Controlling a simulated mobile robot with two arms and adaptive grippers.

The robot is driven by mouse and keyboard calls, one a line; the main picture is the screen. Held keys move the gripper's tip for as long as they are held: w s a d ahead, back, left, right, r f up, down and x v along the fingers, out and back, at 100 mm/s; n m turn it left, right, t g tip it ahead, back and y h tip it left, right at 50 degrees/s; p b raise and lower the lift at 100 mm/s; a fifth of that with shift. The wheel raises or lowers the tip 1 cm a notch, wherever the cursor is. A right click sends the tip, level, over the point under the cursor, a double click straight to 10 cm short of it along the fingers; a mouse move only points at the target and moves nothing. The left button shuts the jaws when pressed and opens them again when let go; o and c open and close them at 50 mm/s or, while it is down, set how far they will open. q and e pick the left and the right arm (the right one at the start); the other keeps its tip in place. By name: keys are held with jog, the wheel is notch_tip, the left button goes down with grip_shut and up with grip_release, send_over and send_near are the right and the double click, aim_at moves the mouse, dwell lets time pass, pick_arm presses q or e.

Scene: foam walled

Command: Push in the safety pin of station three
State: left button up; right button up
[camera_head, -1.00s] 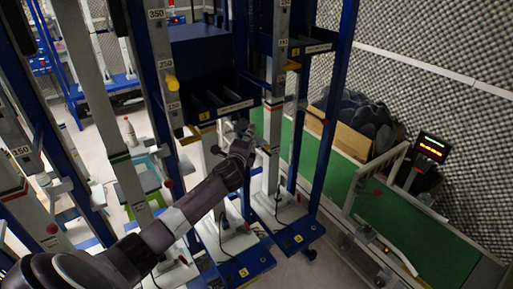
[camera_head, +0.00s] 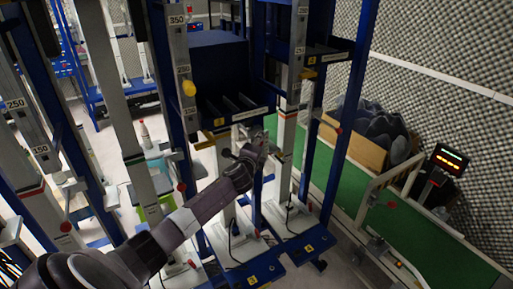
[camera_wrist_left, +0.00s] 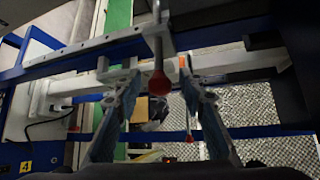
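A station with a grey post marked 350 (camera_head: 177,60) carries a yellow plate (camera_head: 219,122) that seems to read 3. A yellow knob (camera_head: 189,88) sits on this post, and a red ball (camera_head: 181,187) shows lower down. My left gripper (camera_head: 256,150) is in front of the neighbouring post (camera_head: 288,125), whose base plate reads 4 (camera_head: 309,249). In the left wrist view the gripper (camera_wrist_left: 160,112) is open, fingers apart. A metal rod with a red ball end (camera_wrist_left: 158,83) shows between them; I cannot tell whether they touch it or which part is the safety pin. My right gripper is out of view.
A green conveyor (camera_head: 420,235) with a white rail (camera_head: 385,185) runs along the right. A cardboard box (camera_head: 355,145) and a lit display (camera_head: 449,160) stand there. Other posts crowd the left.

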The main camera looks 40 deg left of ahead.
pick_arm(q)
jog(key=v, duration=1.1)
jog(key=shift+s, duration=0.35)
jog(key=s+f+n+g+h, duration=0.1)
jog(key=s+f+n+g, duration=0.25)
jog(key=f, duration=1.65)
jog(key=s+d+f+n+g+h, duration=0.1)
jog(key=s+d+f, duration=0.1)
jog(key=s+f, duration=0.4)
jog(key=s+d+f+n+g+b, duration=0.1)
jog(key=s+f, duration=0.2)
jog(key=f, duration=0.6)
jog(key=s+d+f+n+g+h, duration=0.1)
jog(key=s+d+f+g, duration=0.1)
jog(key=s+f, duration=0.4)
jog(key=s+d+f+n+g+h, duration=0.1)
jog(key=s+d+f+n+g, duration=0.1)
jog(key=s+d+f, duration=0.4)
jog(key=s+d+f+n+g+h, duration=0.1)
jog(key=s+d+f, duration=0.5)
jog(key=s, duration=1.1)
jog(key=s+d+f+n+g+h+b, duration=0.1)
jog(key=s+d+f+n+g, duration=0.2)
jog(key=s+d+f, duration=0.3)
jog(key=s+f, duration=0.4)
jog(key=s, duration=0.2)
jog(key=shift+f, duration=0.2)
jog(key=shift+d+n, duration=0.1)
jog(key=shift+n, duration=0.15)
